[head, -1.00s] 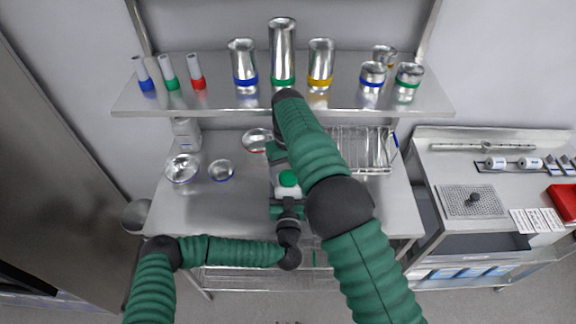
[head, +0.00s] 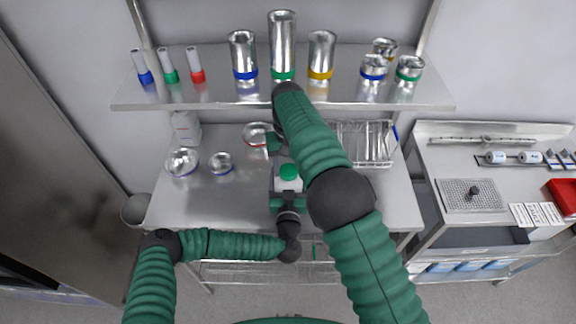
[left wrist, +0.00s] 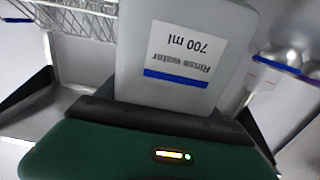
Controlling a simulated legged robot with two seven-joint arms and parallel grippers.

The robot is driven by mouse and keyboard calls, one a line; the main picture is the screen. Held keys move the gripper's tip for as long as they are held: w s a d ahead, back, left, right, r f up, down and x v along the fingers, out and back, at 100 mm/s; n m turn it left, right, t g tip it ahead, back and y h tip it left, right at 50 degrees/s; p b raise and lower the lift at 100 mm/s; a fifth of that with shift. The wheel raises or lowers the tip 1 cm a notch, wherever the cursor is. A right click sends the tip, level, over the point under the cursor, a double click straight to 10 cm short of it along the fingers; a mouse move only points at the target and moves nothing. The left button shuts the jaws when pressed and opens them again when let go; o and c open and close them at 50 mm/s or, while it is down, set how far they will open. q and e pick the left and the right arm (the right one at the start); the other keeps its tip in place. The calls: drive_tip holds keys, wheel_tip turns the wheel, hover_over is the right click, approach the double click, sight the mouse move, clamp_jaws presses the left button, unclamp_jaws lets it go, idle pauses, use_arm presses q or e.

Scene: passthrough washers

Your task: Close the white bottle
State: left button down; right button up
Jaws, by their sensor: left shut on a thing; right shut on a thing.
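The white bottle (head: 287,185) stands upright above the front middle of the table. In the left wrist view it (left wrist: 185,50) shows a label reading "Rinse water 700 ml", upside down in the picture. My left gripper (head: 288,203) is shut on it from the front. The green cap (head: 289,172) shows at the bottle's top; I cannot tell whether it is seated or just above the neck. My right gripper (head: 275,146) comes down from behind and is shut, apparently on the cap; its fingertips are partly hidden.
A second white bottle (head: 186,127) stands at the back left, near two round glass dishes (head: 182,162) (head: 221,162). A red-marked dish (head: 257,134) and a wire rack (head: 364,143) are behind. The shelf (head: 210,94) above holds several vessels.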

drive_tip(key=o, duration=1.6)
drive_tip(key=r, duration=1.2)
drive_tip(key=shift+w+a, duration=0.1)
drive_tip(key=shift+w, duration=0.2)
use_arm(q)
unclamp_jaws()
